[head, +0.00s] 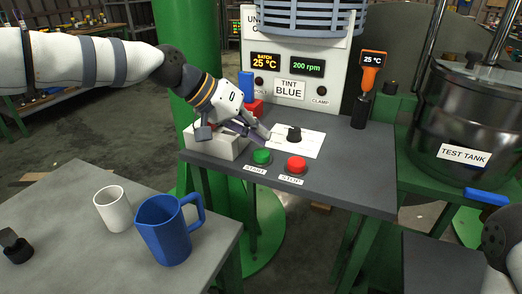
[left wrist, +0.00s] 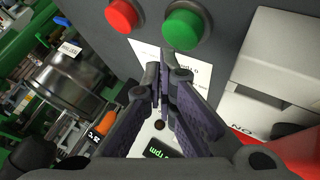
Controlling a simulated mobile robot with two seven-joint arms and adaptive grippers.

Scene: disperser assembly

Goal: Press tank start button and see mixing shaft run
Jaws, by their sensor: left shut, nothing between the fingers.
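The green START button (head: 261,156) sits on the grey console top (head: 345,165), with the red STOP button (head: 296,164) to its right. My left gripper (head: 264,133) is shut and empty, its fingers just behind and above the green button. In the left wrist view the shut fingertips (left wrist: 164,72) lie near the green button (left wrist: 184,28), and the red button (left wrist: 121,15) is beside it. I cannot tell whether they touch it. The closed metal tank (head: 462,125), labelled TEST TANK, stands at the right. No mixing shaft can be made out.
The control panel (head: 290,45) shows 25 °C and 200 rpm. A white cup (head: 113,210) and blue jug (head: 166,230) are on the left table (head: 75,215).

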